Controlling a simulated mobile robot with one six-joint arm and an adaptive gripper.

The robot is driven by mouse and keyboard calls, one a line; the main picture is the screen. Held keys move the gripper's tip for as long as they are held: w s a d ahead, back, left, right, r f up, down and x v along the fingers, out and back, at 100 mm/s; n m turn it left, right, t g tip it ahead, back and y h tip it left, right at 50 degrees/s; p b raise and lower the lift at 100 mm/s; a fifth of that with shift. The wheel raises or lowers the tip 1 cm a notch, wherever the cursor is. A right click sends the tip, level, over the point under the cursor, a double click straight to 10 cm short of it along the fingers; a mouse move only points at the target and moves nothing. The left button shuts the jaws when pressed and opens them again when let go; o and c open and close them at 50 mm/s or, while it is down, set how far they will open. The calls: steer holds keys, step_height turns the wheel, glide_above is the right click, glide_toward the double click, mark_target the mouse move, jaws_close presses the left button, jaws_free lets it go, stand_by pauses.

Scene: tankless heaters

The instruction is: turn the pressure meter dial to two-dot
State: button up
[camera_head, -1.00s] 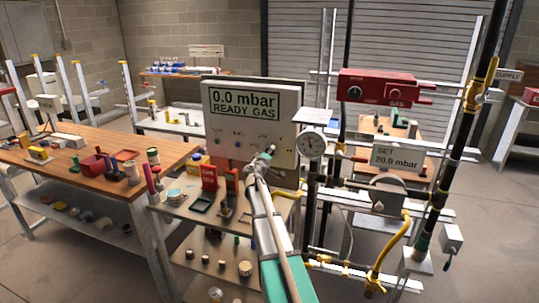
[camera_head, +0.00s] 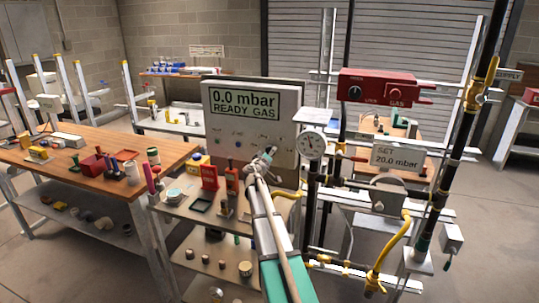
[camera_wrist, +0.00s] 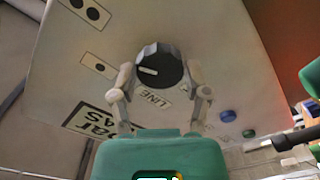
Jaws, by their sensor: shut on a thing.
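The pressure meter (camera_head: 290,112) is a grey box whose screen reads 0.0 mbar, READY GAS. Its black round dial (camera_wrist: 158,62) is at the centre of the wrist view, with a white mark toward the left of the picture. My gripper (camera_wrist: 161,74) has a finger on each side of the dial and is shut on it. A LINE label (camera_wrist: 155,98) is just below the dial. A label with one dot (camera_wrist: 97,66) is to its left, and another dotted label (camera_wrist: 86,12) is farther up-left.
A round gauge (camera_head: 312,146) and gas pipes stand right of the meter. A red gas box (camera_head: 385,90) and a SET 20.0 mbar sign (camera_head: 397,157) are farther right. Blue (camera_wrist: 227,115) and green (camera_wrist: 225,142) buttons are near the gripper. A wooden bench (camera_head: 80,160) is at left.

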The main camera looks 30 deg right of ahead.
steer(key=o, duration=1.1)
steer(key=shift+o, duration=0.2)
steer(key=v, duration=1.2)
